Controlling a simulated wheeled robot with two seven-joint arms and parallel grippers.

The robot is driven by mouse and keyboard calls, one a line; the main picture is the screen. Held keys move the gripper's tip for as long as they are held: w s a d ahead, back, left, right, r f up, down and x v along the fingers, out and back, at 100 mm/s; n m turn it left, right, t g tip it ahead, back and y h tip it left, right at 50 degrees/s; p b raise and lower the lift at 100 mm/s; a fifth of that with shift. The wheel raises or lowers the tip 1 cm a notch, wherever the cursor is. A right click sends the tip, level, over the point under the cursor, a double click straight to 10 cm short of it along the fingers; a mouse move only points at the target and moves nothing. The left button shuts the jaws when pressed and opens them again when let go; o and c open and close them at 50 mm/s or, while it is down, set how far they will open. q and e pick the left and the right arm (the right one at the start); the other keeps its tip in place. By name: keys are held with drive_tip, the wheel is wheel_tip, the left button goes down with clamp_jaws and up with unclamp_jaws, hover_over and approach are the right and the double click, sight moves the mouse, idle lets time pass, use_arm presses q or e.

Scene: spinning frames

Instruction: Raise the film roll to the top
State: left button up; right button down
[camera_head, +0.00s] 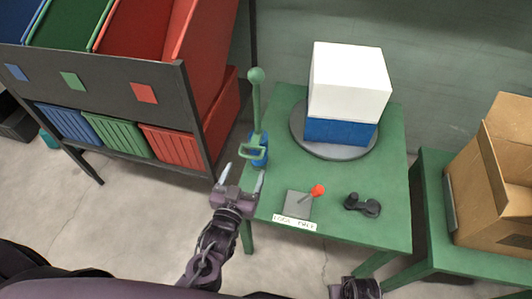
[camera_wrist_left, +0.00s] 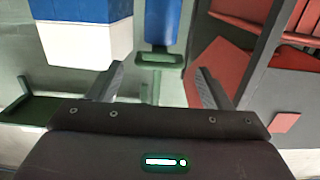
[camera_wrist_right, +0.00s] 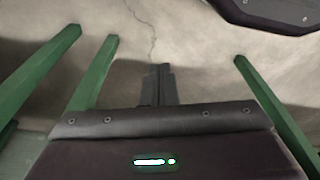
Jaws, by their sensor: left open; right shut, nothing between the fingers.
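The film roll, a blue cylinder (camera_head: 257,146) with a green handle frame (camera_head: 254,152), sits low on a green post (camera_head: 256,100) with a ball top, at the table's left edge. In the left wrist view the blue roll (camera_wrist_left: 160,24) and its green handle (camera_wrist_left: 161,58) lie ahead, between and beyond the fingertips. My left gripper (camera_head: 243,178) is open and empty, just below the handle in the head view and apart from it. My right gripper (camera_wrist_right: 161,72) is shut and empty, below the table's front edge; only its wrist part shows in the head view.
A box (camera_head: 349,80), white above and blue below, stands on a grey turntable (camera_head: 302,143) on the green table (camera_head: 390,215). A red-knobbed lever (camera_head: 318,190) and a black object (camera_head: 362,205) are in front. A rack (camera_head: 120,90) stands left, a cardboard box (camera_head: 490,190) right.

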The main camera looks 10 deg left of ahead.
use_arm(q)
drive_tip(key=w, duration=0.8)
drive_tip(key=shift+d+r+t+b, duration=0.2)
drive_tip(key=shift+r+t+b, duration=0.1)
drive_tip(key=shift+r, duration=0.15)
use_arm(e)
drive_tip(key=shift+w+a+r, duration=0.15)
drive_tip(key=shift+a+r, duration=0.05)
drive_tip(key=shift+r, duration=0.55)
use_arm(q)
drive_tip(key=shift+s, duration=0.1)
drive_tip(key=shift+c, duration=0.4)
